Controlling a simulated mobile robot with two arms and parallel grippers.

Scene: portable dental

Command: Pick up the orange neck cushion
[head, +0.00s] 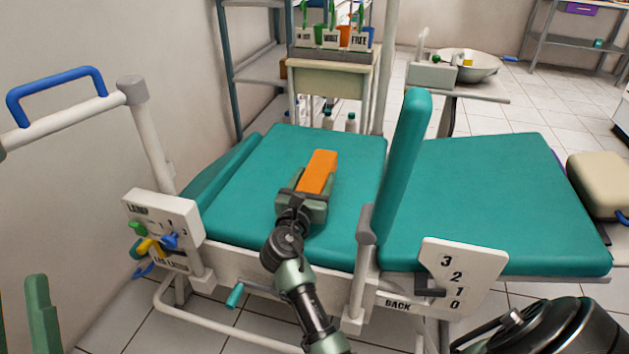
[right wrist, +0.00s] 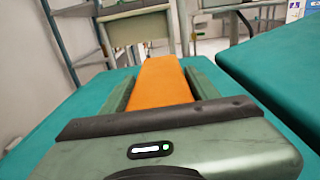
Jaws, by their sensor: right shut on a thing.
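The orange neck cushion (head: 319,170) is a block-shaped orange piece over the left part of the teal chair (head: 265,180) in the head view. My right gripper (head: 308,190) is shut on its near end, with a finger on each side. In the right wrist view the cushion (right wrist: 162,82) lies between the two fingers (right wrist: 160,92) and points away from me. I cannot tell whether the cushion touches the pad or is lifted. A green part at the lower left of the head view may be my left gripper (head: 40,315); its jaws cannot be made out.
A teal upright panel (head: 404,150) stands right of the cushion, with another teal pad (head: 480,195) beyond. A white rail with a blue handle (head: 57,90) is at left. A cart with labelled holders (head: 335,65) stands behind. The pad around the cushion is clear.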

